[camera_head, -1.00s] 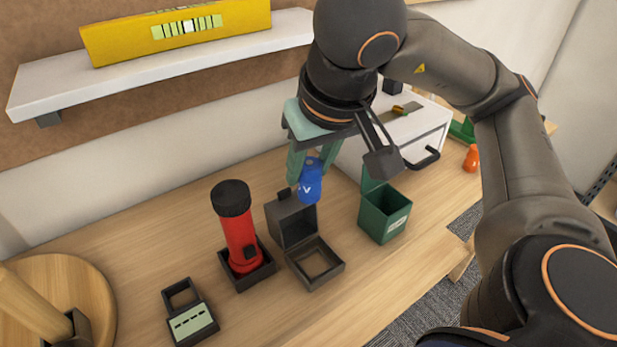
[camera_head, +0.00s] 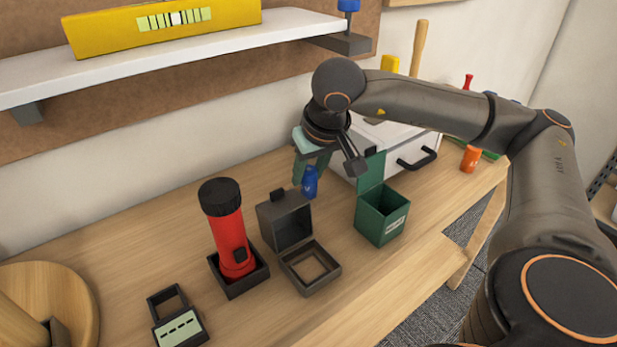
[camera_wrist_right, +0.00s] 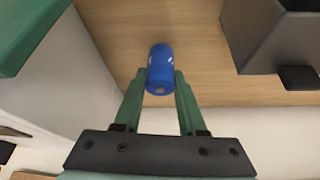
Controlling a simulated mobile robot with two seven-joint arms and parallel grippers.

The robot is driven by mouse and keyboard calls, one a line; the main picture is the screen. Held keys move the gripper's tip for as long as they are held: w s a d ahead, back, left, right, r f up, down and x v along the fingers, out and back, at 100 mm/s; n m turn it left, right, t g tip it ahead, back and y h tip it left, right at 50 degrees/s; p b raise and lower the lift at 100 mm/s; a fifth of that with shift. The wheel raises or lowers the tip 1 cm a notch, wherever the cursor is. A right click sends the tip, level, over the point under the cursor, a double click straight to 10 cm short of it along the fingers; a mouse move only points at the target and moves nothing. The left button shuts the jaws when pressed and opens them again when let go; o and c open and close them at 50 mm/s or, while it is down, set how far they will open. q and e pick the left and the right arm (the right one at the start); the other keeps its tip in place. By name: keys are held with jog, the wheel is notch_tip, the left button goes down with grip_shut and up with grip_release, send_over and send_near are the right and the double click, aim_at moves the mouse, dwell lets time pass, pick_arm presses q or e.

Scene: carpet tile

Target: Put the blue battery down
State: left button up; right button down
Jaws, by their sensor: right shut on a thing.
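The blue battery (camera_head: 310,182) is between the green fingers of my right gripper (camera_head: 312,170), behind the dark open box and near the wall. In the right wrist view the battery (camera_wrist_right: 160,70) sits at the fingertips of the right gripper (camera_wrist_right: 160,88), with wooden table top beyond it. The gripper is shut on it. I cannot tell whether the battery touches the table. My left gripper is not in view.
A dark box with a raised lid (camera_head: 287,220) stands just in front. A red flashlight (camera_head: 230,230) stands in a dark tray at left. A green open bin (camera_head: 382,217) and a white case (camera_head: 400,147) stand at right. Bare table (camera_head: 150,225) lies at left.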

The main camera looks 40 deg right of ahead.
jog(key=shift+f, duration=0.4)
jog(key=shift+f, duration=0.15)
jog(key=shift+c, duration=2.4)
grip_release()
